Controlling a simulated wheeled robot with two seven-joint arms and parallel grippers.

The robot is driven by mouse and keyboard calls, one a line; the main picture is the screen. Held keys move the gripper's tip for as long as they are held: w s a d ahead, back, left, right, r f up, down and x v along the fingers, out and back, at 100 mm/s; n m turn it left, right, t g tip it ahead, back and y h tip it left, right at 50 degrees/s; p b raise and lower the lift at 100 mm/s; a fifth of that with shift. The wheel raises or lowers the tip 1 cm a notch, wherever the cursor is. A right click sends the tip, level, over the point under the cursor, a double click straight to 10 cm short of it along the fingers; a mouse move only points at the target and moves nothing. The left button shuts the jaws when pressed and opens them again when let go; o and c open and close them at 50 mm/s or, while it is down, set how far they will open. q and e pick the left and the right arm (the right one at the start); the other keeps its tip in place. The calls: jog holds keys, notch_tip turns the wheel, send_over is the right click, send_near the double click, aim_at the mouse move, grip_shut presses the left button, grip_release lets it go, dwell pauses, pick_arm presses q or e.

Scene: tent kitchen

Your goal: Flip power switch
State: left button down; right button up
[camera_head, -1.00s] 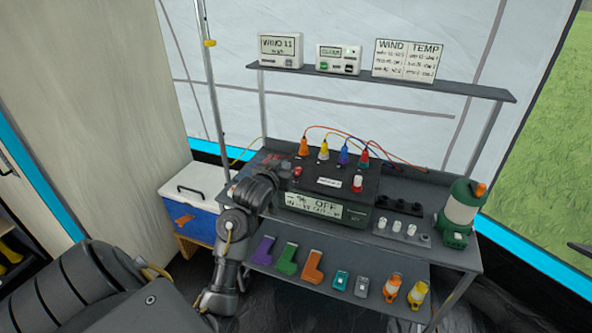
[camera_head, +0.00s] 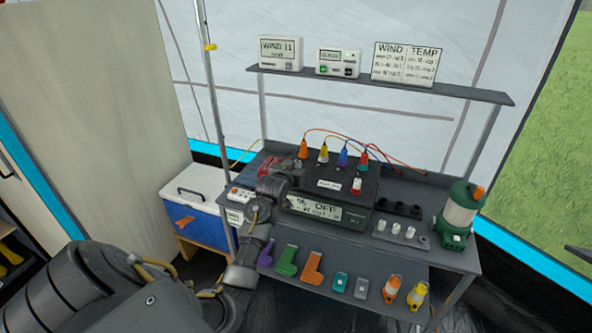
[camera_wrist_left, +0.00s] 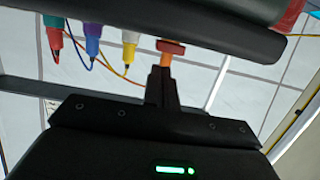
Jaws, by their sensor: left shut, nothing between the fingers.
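The black power station (camera_head: 352,213) stands on the table, and its front display (camera_head: 314,207) reads OFF. Colored plugs, such as the yellow one (camera_head: 323,154), stand at its back with cables. A red-and-white knob (camera_head: 357,186) stands on its right part. The red control seen earlier on its left part is hidden behind my left gripper (camera_head: 290,168). In the left wrist view my gripper (camera_wrist_left: 165,66) is shut and empty, its tips in front of an orange plug (camera_wrist_left: 170,47); I cannot tell whether they touch anything. My right gripper is not in view.
A green lantern (camera_head: 458,213) stands at the table's right end. Colored items, such as an orange one (camera_head: 312,266), lie on the lower shelf. A blue cooler (camera_head: 200,215) and a pole (camera_head: 216,110) stand left.

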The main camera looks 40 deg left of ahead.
pick_arm(q)
jog(key=shift+f, duration=0.7)
